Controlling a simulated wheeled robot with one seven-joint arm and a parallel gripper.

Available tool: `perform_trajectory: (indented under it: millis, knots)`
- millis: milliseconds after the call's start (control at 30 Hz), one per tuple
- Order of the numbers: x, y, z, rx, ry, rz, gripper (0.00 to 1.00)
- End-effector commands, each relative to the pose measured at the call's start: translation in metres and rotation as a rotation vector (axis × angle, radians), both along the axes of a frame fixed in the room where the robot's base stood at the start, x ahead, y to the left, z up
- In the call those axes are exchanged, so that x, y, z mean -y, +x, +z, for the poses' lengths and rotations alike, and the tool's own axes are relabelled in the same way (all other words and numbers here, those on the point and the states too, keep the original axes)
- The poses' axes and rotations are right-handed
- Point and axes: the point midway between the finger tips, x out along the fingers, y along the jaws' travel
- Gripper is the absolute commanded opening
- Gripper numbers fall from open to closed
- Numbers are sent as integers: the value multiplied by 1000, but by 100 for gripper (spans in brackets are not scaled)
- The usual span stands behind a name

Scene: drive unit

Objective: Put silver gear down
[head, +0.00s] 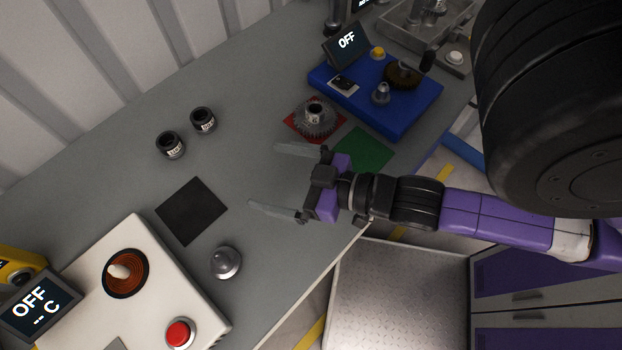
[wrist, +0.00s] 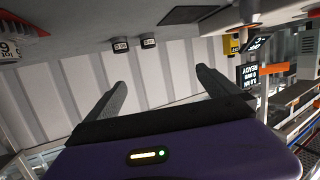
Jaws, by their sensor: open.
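The silver gear (head: 313,120) lies on a red square (head: 291,127) on the grey bench in the head view. In the wrist view my gripper (wrist: 162,90) shows both fingers spread and empty.
A green square (head: 362,151) lies beside my gripper, and a blue drive base (head: 405,112) stands behind it. Two black labelled cylinders (head: 186,133), a black square (head: 191,211), a silver dome (head: 226,262) and a white unit (head: 150,300) occupy the left bench. The bench between them is clear.

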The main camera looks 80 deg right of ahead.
Motion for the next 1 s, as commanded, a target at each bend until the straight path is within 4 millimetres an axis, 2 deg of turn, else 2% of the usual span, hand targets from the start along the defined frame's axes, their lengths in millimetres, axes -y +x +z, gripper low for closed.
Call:
perform_trajectory:
  millis: [33,100,200,300,433,667,800,1000]
  knots:
    - [-19,-19,-3,-20,10,36,100]
    - [-41,-39,-1,-27,17,75,100]
    - [-63,-61,5,-28,28,106,100]
    - [-75,-74,10,-29,35,119,100]
    - [-81,-81,13,-27,36,125,100]
    - [-81,-81,13,-26,35,125,100]
    - [-81,-80,6,-26,35,125,100]
    - [-81,-80,8,-27,35,125,100]
